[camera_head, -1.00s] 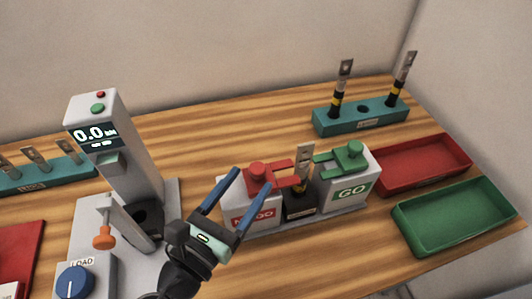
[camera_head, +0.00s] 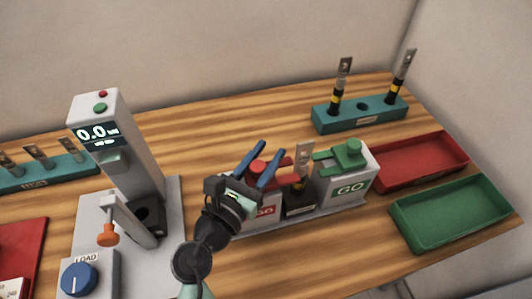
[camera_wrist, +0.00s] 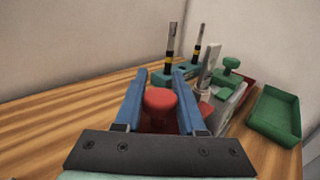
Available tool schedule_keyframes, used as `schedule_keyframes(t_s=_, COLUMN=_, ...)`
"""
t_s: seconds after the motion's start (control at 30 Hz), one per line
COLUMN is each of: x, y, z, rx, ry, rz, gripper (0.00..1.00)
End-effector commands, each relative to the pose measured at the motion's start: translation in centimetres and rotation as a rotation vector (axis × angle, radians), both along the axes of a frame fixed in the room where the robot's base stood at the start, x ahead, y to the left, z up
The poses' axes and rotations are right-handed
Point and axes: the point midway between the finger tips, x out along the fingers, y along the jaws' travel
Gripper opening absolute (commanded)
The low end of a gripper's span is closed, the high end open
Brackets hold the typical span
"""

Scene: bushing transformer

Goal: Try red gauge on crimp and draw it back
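The red gauge (camera_head: 285,161) rests on the grey NO GO block, its knob and part of its prongs showing past my gripper. In the wrist view its round red knob (camera_wrist: 160,100) stands between my two blue fingers. My gripper (camera_head: 273,147) is open over the block, a finger on each side of the knob; I cannot tell whether they touch it. The crimp is on a metal lug (camera_head: 304,157) standing upright in a black holder, just right of the red gauge. Whether the prongs reach it is hidden.
The green gauge (camera_head: 347,149) sits on the GO block, right of the lug. A red tray (camera_head: 463,158) and a green tray (camera_head: 398,224) lie further right. A teal rack (camera_head: 361,119) with bushings stands behind. A load tester (camera_head: 115,145) stands left.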

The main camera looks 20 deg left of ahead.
Motion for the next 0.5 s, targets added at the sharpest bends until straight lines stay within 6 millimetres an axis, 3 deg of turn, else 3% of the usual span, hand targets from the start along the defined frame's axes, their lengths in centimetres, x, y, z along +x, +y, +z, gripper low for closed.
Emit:
schedule_keyframes(t_s=0.03, x=-0.02, y=-0.01, z=0.00, rx=0.000, ry=0.000, rz=0.000, gripper=0.25)
schedule_keyframes(t_s=0.17, x=-0.02, y=-0.01, z=-0.01, rx=0.000, ry=0.000, rz=-0.001, gripper=0.01)
schedule_keyframes(t_s=0.5, x=-0.03, y=-0.01, z=-0.01, rx=0.000, ry=0.000, rz=-0.001, gripper=0.00)
